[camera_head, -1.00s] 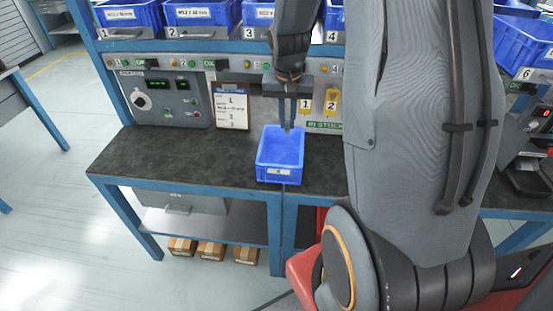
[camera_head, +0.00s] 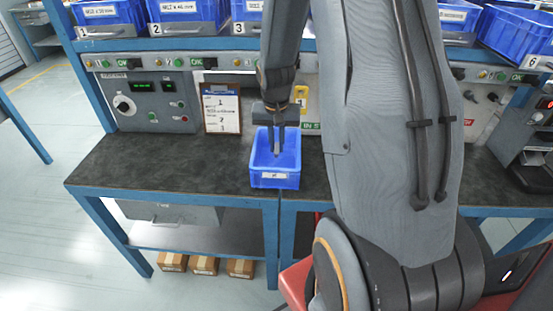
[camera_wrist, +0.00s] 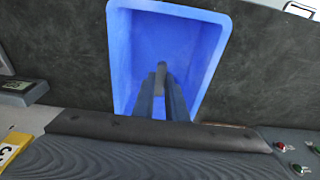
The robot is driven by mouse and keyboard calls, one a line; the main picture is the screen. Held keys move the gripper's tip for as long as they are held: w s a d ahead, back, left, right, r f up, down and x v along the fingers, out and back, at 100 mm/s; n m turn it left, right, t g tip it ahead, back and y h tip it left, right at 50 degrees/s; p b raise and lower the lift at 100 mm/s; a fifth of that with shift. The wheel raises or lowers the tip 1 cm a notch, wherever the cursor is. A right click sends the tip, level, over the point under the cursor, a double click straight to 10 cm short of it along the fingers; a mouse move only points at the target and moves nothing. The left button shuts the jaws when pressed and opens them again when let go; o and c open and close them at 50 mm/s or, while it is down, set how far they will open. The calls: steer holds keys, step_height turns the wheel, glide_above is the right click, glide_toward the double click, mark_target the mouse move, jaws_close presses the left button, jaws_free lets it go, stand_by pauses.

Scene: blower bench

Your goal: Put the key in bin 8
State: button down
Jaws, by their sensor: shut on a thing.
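A blue open bin (camera_head: 290,182) stands on the dark bench top near its front edge. Its white label is too small to read. My gripper (camera_head: 278,150) points down over the bin, its fingertips within the bin's outline. In the wrist view the blue bin (camera_wrist: 195,38) opens below, and my gripper (camera_wrist: 162,86) is shut on a small grey thing, taken to be the key (camera_wrist: 161,68). Its shape is mostly hidden by the fingers. I see nothing else in the bin.
Blue bins numbered 1 (camera_head: 102,12), 2 (camera_head: 185,10) and 6 (camera_head: 520,32) sit on the shelf above. A clipboard (camera_head: 222,108) and a control panel (camera_head: 155,103) stand behind the bench. The bench top (camera_head: 130,165) is clear to the left.

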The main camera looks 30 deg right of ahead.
mark_target(277, 166)
steer(key=shift+f+p, duration=0.35)
steer(key=shift+f, duration=2.45)
steer(key=shift+f, duration=0.15)
steer(key=c, duration=1.8)
jaws_free()
steer(key=shift+o, duration=0.2)
steer(key=r, duration=0.4)
steer(key=s+r+b, duration=0.1)
steer(key=r, duration=0.3)
steer(key=a+r+b, duration=0.1)
steer(key=r, duration=0.3)
steer(key=shift+s, duration=0.2)
steer(key=s+a+r+n+y, duration=0.1)
steer(key=s+a+n, duration=0.5)
steer(key=s+a, duration=0.8)
steer(key=shift+s+a+n+g, duration=0.3)
steer(key=shift+n+g, duration=0.1)
steer(key=shift+r, duration=0.1)
